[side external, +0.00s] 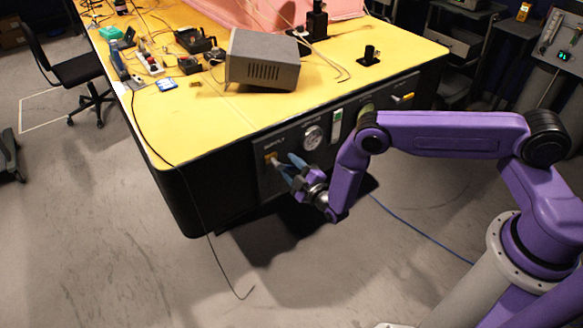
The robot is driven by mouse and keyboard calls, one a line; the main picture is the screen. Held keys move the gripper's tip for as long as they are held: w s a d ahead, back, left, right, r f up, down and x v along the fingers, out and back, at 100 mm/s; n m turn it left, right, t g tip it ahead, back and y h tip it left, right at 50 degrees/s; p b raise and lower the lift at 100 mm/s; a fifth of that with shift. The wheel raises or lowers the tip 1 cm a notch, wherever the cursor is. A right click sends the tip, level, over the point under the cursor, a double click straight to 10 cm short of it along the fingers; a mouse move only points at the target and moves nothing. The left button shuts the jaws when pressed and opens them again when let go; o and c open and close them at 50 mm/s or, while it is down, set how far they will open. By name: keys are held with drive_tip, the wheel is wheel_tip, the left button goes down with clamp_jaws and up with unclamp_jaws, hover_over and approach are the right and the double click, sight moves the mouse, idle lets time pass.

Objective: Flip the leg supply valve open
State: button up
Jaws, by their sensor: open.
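The supply valve (270,158) shows as a small orange-yellow piece on the dark panel on the table's front side, just below a label that seems to read "SUPPLY". My gripper (284,163), with blue fingers, is open and directly in front of this valve, its fingertips pointing at the panel. The fingertips are very close to the valve; I cannot tell whether they touch it. Part of the valve and its handle's exact position are hidden or too small to make out.
On the same panel (262,181) are a round gauge (313,138), a white-and-green indicator (337,126) and another yellow-handled valve (403,97). A grey metal box (262,60) stands on the yellow tabletop (205,115). A black cable (187,190) hangs over the table edge, left of the gripper.

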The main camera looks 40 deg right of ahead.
clamp_jaws()
drive_tip(key=n, duration=0.1)
drive_tip(key=r+n, duration=0.1)
drive_tip(key=n, duration=0.2)
drive_tip(key=shift+d+r, duration=0.3)
drive_tip(key=shift+d, duration=0.05)
drive_tip(key=shift+d+r+n, duration=0.1)
drive_tip(key=shift+r+n, duration=0.3)
drive_tip(key=shift+n, duration=0.4)
drive_tip(key=shift+r+n, duration=0.35)
drive_tip(key=shift+n, duration=0.45)
unclamp_jaws()
drive_tip(key=shift+s, duration=0.15)
